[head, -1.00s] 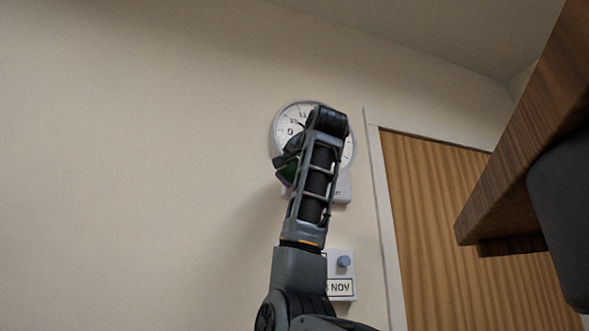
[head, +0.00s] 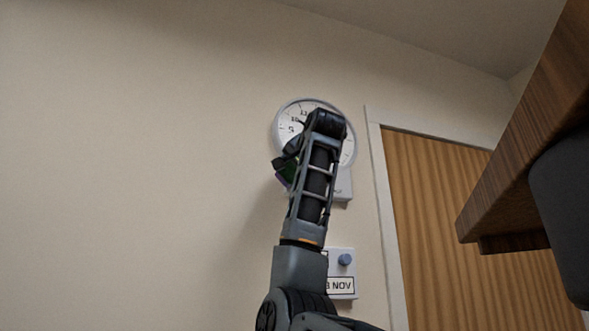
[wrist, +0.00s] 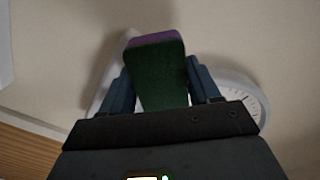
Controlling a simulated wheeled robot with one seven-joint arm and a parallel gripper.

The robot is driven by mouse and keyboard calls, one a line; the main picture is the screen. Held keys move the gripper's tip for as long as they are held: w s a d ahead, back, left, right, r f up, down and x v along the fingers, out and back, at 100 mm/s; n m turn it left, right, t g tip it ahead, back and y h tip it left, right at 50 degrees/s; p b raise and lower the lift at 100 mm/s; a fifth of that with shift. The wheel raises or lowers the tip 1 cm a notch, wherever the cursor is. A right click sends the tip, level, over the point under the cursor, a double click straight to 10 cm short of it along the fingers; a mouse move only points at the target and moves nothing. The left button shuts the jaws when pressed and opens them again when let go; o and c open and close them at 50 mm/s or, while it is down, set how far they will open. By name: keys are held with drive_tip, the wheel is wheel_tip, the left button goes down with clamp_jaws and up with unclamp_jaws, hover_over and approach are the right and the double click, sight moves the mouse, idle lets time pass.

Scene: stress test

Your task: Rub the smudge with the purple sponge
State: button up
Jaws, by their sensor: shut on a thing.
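My gripper (wrist: 160,90) is shut on the purple sponge (wrist: 152,40), with one finger on each side. In the wrist view the sponge has a dark green body and a purple layer at its far end. In the head view, only a little of the sponge (head: 286,174) shows, left of my wrist and below the clock face. The pale wall is close beyond the sponge; I cannot tell whether they touch. No smudge can be made out in any view; it may be hidden behind my arm or the sponge.
A round white wall clock (head: 283,128) is partly behind my wrist, with a pale box (head: 344,187) below it. A wooden door (head: 450,220) and a brown wooden overhang (head: 530,130) are at the right. The left wall is bare.

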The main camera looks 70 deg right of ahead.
drive_tip(key=shift+w+d, duration=0.15)
drive_tip(key=shift+d, duration=0.05)
drive_tip(key=shift+s+d, duration=1.3)
drive_tip(key=shift+s, duration=0.2)
drive_tip(key=shift+w+a, duration=1.35)
drive_tip(key=shift+w, duration=0.3)
drive_tip(key=shift+s, duration=0.1)
drive_tip(key=shift+b+v, duration=1.15)
drive_tip(key=shift+v, duration=1.85)
